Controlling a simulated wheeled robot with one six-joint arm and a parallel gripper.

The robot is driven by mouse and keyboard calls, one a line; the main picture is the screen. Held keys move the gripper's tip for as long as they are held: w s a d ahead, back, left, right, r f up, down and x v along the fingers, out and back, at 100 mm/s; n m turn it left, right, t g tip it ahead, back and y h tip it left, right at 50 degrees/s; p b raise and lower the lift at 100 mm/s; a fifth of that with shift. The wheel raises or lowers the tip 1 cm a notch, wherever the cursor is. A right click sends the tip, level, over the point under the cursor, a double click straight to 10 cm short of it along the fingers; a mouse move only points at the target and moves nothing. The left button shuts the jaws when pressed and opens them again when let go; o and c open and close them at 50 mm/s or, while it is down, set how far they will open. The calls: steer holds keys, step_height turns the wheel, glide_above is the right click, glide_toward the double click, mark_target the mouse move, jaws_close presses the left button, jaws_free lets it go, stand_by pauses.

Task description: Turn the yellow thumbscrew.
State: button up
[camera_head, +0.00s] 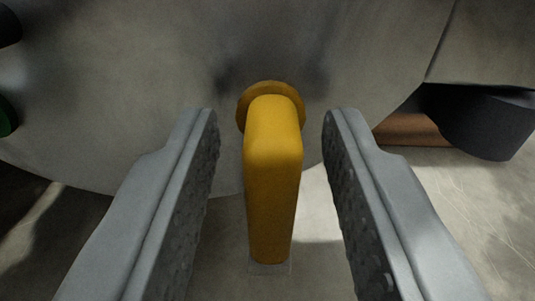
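The yellow thumbscrew (273,180) is in the middle of the view. It has a long flat grip that runs up and down in the picture, with a round darker collar (271,88) behind its upper end. The collar sits against a large grey curved surface. My gripper (270,125) is open, with one grey textured finger on each side of the thumbscrew. A gap shows between each finger and the yellow grip, so neither finger appears to touch it.
The grey barrel surface (130,90) fills the upper view. A dark rounded object (487,122) and a brown piece (410,130) are at the right. A green part (6,118) shows at the left edge. Pale floor (470,195) lies below right.

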mark_target(271, 219)
steer(key=shift+s, duration=3.5)
steer(key=shift+s, duration=0.1)
